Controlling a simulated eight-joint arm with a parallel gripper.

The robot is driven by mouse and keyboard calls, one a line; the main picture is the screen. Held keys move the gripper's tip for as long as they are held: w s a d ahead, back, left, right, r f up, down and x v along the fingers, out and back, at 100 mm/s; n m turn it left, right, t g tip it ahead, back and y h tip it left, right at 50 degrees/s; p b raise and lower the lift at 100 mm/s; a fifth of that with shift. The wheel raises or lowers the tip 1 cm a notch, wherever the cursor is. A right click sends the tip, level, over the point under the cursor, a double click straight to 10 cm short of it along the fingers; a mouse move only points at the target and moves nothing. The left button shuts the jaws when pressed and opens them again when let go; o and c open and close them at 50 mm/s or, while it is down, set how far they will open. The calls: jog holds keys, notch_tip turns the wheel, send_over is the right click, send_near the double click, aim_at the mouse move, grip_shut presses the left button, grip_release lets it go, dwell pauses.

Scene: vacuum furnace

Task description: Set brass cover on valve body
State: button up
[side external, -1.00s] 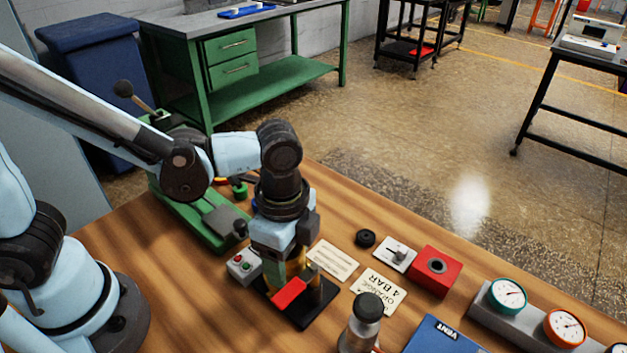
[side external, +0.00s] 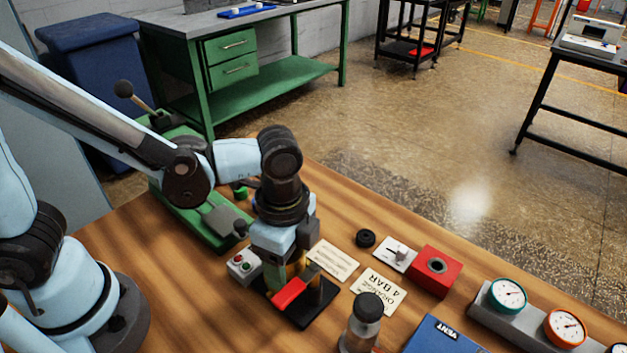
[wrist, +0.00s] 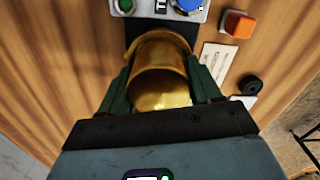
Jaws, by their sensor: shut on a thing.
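My gripper (side external: 290,268) points down over a black base plate (side external: 318,305). In the wrist view its two dark green fingers (wrist: 160,90) are shut on the sides of the brass cover (wrist: 160,70). The cover is a shiny, rounded gold cylinder with a wider rim at its far end. In the side view only a sliver of brass shows between the fingers. A red bar (side external: 289,293) sticks out low in front of the gripper. The valve body is mostly hidden behind the gripper and cover. I cannot tell whether the cover touches it.
A small button box (side external: 243,265) stands close left of the gripper. Cards (side external: 379,289), a black knob (side external: 365,238), a switch plate (side external: 396,253) and a red block (side external: 435,270) lie to the right. A black-capped bottle (side external: 361,325) stands in front. A green machine (side external: 205,218) is behind.

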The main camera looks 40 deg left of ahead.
jog(key=shift+f, duration=0.1)
jog(key=o, duration=1.4)
jog(key=shift+r, duration=3.75)
jog(key=shift+f, duration=3.05)
jog(key=shift+r, duration=0.15)
